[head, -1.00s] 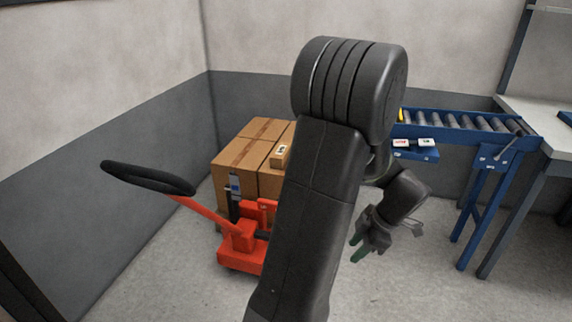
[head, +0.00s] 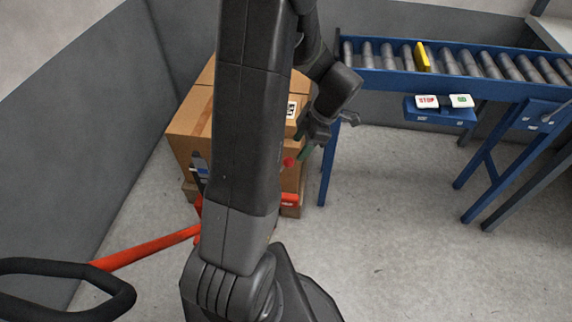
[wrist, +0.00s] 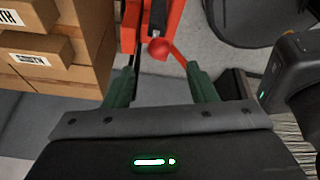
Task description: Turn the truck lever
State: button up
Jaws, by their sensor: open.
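The pallet truck is red, with a red shaft (head: 145,248) and a black loop handle (head: 70,291) at the lower left of the head view. Its lever shows as a round red knob (head: 288,160) beside the cartons, and the knob with a red arm shows at the top middle of the wrist view (wrist: 158,48). My gripper (head: 302,146) is open with green fingers, just above and right of the knob in the head view. In the wrist view the knob lies beyond and between the open fingertips (wrist: 161,72); nothing is held. My arm hides much of the truck body.
Brown cartons (head: 190,120) are stacked on the truck, close to my gripper. A blue roller conveyor (head: 385,82) with a control box (head: 440,113) stands at the right. A grey wall (head: 90,120) is at the left. Floor (head: 390,240) is clear at the lower right.

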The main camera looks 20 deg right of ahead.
aim_at(288, 161)
jog(key=b+x, duration=0.1)
jog(key=x, duration=0.9)
jog(key=shift+w+a+f, duration=0.1)
jog(key=shift+w+f, duration=0.05)
jog(key=shift+f, duration=0.2)
grip_shut()
